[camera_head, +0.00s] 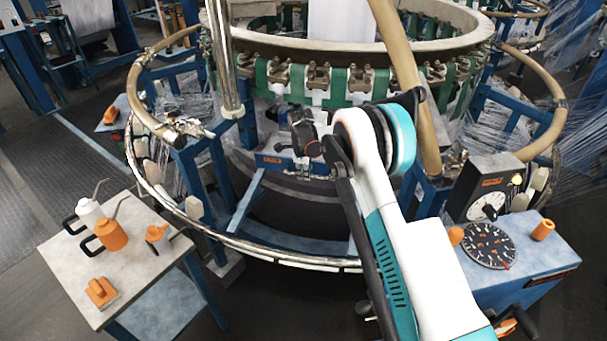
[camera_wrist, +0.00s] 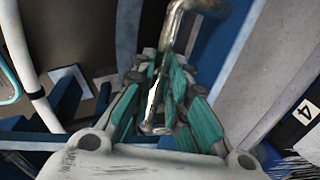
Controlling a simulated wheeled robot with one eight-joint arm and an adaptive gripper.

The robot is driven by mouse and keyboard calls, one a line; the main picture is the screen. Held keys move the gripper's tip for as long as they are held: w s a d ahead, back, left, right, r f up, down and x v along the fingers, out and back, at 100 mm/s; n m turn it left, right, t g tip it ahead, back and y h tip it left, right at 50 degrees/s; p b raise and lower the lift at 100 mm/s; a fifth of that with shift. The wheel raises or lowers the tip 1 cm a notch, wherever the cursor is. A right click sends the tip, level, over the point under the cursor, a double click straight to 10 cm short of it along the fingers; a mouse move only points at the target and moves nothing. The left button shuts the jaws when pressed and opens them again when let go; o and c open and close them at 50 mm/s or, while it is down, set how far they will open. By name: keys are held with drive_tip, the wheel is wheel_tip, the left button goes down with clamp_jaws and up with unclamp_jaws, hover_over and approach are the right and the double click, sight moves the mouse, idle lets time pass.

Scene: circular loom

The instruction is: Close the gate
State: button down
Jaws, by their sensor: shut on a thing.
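My gripper (camera_wrist: 158,118) has its teal-padded fingers shut on a bent metal rod (camera_wrist: 178,22) that runs up out of the wrist view. In the head view my arm reaches into the loom's front, and its white and teal links hide most of the gripper. A curved tan rail (camera_head: 140,92) on the left ends at a metal fitting near the opening. Another tan rail (camera_head: 556,85) curves round the right. A tan tube (camera_head: 408,85) slants up in front of the ring. I cannot tell for sure which part is the gate.
The loom ring (camera_head: 335,50) with green straps stands behind. A small table (camera_head: 150,262) with orange tools and bottles is at front left. A blue-framed bench (camera_head: 535,258) with a dial is at right. A low metal hoop (camera_head: 290,258) crosses the front. Floor at left is clear.

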drive_tip(key=shift+w+r, duration=0.1)
drive_tip(key=shift+w, duration=0.1)
drive_tip(key=c, duration=1.6)
unclamp_jaws()
drive_tip(key=shift+w+d, duration=0.1)
drive_tip(key=shift+o, duration=0.2)
wheel_tip(320, 180, up, 12)
drive_tip(key=s, duration=0.2)
drive_tip(key=shift+s+a+f, duration=0.2)
drive_tip(key=shift+a, duration=0.15)
